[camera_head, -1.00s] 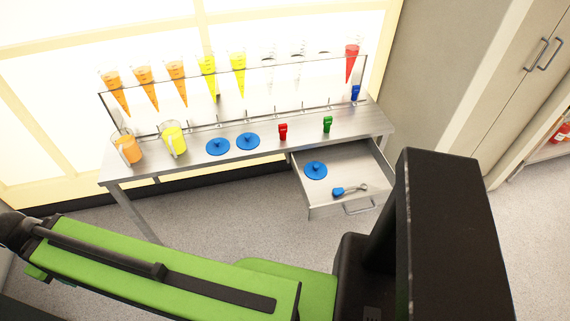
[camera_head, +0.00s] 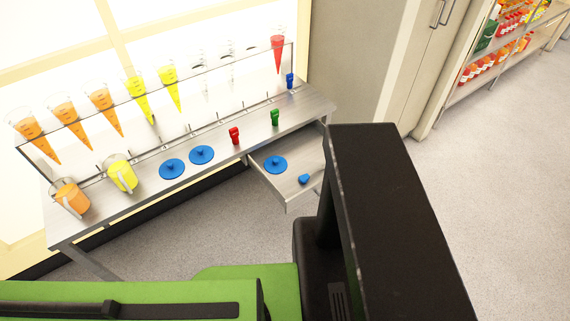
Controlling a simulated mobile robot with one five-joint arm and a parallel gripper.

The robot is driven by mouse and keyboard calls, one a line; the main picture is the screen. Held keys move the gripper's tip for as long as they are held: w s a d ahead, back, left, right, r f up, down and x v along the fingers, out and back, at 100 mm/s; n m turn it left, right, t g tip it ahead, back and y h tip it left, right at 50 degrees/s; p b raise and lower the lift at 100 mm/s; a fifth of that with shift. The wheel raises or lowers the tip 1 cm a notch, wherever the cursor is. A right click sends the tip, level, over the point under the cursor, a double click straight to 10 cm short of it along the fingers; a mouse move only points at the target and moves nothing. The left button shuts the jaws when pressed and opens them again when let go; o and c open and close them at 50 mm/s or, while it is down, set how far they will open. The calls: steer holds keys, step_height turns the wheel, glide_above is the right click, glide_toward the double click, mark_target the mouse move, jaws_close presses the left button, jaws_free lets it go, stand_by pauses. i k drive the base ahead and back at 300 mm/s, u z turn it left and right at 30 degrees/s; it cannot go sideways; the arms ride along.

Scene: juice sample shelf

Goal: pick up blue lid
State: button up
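Three blue lids show. One blue lid (camera_head: 172,169) and another blue lid (camera_head: 202,155) lie flat side by side on the steel table (camera_head: 218,170), each with a small knob on top. A third blue lid (camera_head: 275,165) lies in the open drawer (camera_head: 264,182) under the table's right part. My gripper is not in view; only my green and black body and arm parts show in the foreground, apart from the lids.
An orange jug (camera_head: 72,197) and a yellow jug (camera_head: 122,175) stand at the table's left. A red clip (camera_head: 234,136) and a green clip (camera_head: 275,117) stand farther right. Cones (camera_head: 104,108) hang in the rack behind. Stocked shelves (camera_head: 510,50) stand far right. Floor is free at right.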

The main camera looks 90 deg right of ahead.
mark_target(273, 165)
steer(key=z, duration=2.1)
steer(key=i, duration=0.3)
steer(key=u, duration=0.05)
steer(key=k, duration=0.35)
steer(key=u, duration=0.25)
